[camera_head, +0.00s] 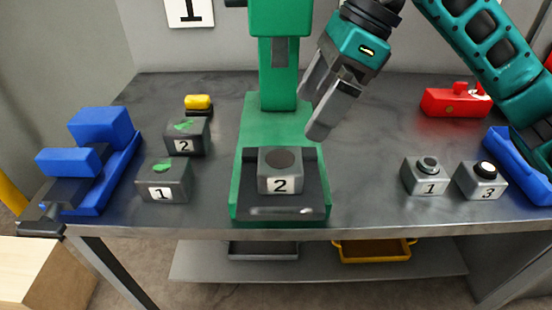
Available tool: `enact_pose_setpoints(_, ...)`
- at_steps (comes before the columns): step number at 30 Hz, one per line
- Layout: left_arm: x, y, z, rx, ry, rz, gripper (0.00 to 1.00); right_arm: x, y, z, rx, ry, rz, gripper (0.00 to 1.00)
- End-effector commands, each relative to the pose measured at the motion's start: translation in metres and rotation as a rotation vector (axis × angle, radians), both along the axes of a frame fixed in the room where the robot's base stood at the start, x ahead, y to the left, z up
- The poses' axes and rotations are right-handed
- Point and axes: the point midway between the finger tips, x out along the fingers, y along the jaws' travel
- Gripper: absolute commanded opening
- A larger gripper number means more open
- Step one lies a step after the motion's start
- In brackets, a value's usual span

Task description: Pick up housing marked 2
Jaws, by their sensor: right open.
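A grey block marked 2 (280,172) with a dark round top sits upright in the dark fixture at the base of the green press (250,130). A second, darker block marked 2 (186,138) with a green patch on top stands on the table left of the press. I cannot tell from looks alone which is the housing. My right gripper (314,108) is open and empty, pointing down-left, above and to the right of the block in the press, apart from it. My left gripper is not in view.
A dark block marked 1 (164,182) stands front left, near a blue vise (118,172). Grey blocks marked 1 (429,187) and 3 (487,194) stand right, near a blue tray (515,160) and a red item (455,102).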

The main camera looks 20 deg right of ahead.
Motion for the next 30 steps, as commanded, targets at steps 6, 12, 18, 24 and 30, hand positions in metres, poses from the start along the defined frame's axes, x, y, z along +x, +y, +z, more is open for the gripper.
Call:
enact_pose_setpoints(6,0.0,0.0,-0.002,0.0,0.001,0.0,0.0,0.003,-0.005,-0.01,-0.051,-0.021,-0.013,1.0)
enact_pose_setpoints(12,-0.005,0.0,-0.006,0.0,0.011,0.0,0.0,0.007,0.01,-0.045,-0.048,-0.018,-0.011,1.0)
enact_pose_setpoints(18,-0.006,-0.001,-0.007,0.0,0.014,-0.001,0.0,0.01,0.018,-0.065,-0.047,-0.021,-0.012,1.0)
enact_pose_setpoints(24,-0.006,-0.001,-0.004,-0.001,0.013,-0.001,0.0,0.012,0.03,-0.08,-0.044,-0.019,-0.009,1.0)
enact_pose_setpoints(30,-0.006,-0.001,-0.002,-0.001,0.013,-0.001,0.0,0.016,0.043,-0.106,-0.046,-0.019,-0.011,1.0)
